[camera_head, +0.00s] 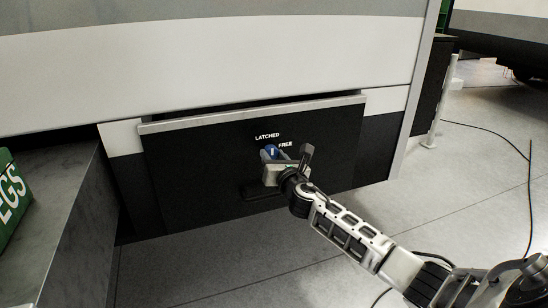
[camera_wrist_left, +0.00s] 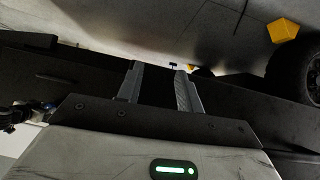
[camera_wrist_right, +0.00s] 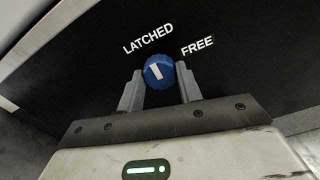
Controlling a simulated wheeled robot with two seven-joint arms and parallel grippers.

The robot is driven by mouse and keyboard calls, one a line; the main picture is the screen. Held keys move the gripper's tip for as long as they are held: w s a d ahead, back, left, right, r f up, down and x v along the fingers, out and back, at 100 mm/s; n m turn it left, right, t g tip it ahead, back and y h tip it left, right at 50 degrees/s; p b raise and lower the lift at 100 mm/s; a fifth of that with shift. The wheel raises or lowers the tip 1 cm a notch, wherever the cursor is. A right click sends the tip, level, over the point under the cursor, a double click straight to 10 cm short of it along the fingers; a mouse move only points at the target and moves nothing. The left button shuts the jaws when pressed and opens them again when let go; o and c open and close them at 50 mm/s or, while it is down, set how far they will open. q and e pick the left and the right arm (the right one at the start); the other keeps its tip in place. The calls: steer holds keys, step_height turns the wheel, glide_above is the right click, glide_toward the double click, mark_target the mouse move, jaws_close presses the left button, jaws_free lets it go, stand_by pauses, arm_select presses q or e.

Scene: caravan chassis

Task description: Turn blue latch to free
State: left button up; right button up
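The blue latch (camera_head: 271,152) is a round knob on a black panel; it also shows in the right wrist view (camera_wrist_right: 160,72). The white mark on its face tilts up and left, toward the word LATCHED (camera_wrist_right: 148,38). The word FREE (camera_wrist_right: 197,46) is up and right of the knob. My right gripper (camera_head: 287,158) is at the panel, open, with one finger on each side of the knob; in the right wrist view narrow gaps seem to show beside it. My left gripper (camera_wrist_left: 159,68) is open and empty, seen only in its wrist view.
A grey ledge (camera_head: 62,215) with a green box (camera_head: 12,196) stands at left. In the left wrist view are a wheel (camera_wrist_left: 298,72) and a yellow block (camera_wrist_left: 283,30).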

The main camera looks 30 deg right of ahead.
steer(key=shift+m, duration=0.3)
steer(key=m, duration=0.4)
steer(key=shift+f, duration=0.1)
steer(key=m, duration=0.4)
steer(key=shift+m+b, duration=0.4)
steer(key=m, duration=0.4)
steer(key=shift+m, duration=2.5)
steer(key=o, duration=1)
